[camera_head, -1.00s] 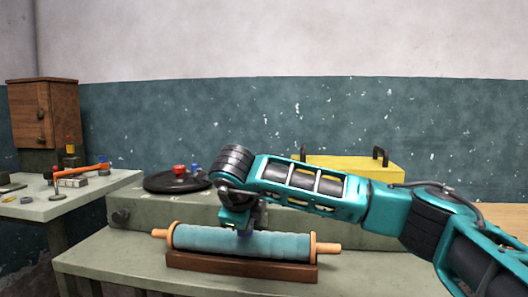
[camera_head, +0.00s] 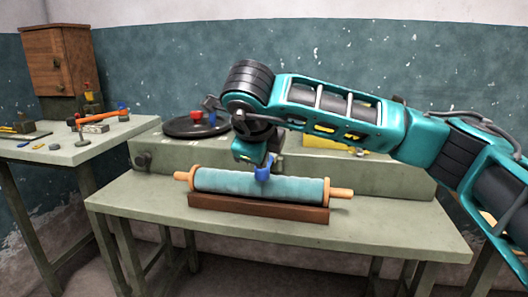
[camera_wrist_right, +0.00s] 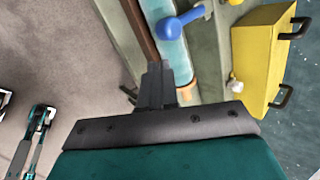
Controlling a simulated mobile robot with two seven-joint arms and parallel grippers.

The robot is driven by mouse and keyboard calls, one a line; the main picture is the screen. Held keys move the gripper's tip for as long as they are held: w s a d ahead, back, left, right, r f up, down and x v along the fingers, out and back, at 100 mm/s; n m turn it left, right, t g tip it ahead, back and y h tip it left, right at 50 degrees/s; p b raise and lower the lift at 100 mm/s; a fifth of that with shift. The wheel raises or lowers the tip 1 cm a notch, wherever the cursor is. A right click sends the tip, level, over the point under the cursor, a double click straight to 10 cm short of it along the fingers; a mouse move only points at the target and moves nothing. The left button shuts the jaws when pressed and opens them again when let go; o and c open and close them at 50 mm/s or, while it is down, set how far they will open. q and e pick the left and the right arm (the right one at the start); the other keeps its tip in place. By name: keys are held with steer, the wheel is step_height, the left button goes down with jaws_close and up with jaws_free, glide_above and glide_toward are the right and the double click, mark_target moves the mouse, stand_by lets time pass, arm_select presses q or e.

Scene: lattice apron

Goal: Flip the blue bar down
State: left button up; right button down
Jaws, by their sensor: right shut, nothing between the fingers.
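A blue bar with a round knob (camera_head: 263,173) shows just above the roller in the head view, partly hidden by my right gripper. In the right wrist view the blue bar (camera_wrist_right: 181,22) sticks out over the roller from the grey box side. My right gripper (camera_head: 267,161) is shut and empty, close by the bar in the head view. In the right wrist view its closed fingertips (camera_wrist_right: 155,78) are below the knob in the picture, with a visible gap between them.
A teal roller (camera_head: 225,181) with wooden ends rests on a brown base (camera_head: 255,207) on the green table, in front of a long grey-green box. A black disc (camera_head: 195,127) with a red knob and a yellow case (camera_wrist_right: 262,65) are behind. A side table stands left.

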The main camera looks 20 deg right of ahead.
arm_select(q)
steer(key=shift+d+r, duration=0.1)
steer(key=shift+r, duration=0.15)
arm_select(e)
steer(key=s, duration=0.1)
steer(key=s+a, duration=0.1)
steer(key=s+a+r, duration=0.1)
steer(key=shift+s, duration=0.2)
arm_select(q)
steer(key=shift+w+d+r, duration=0.1)
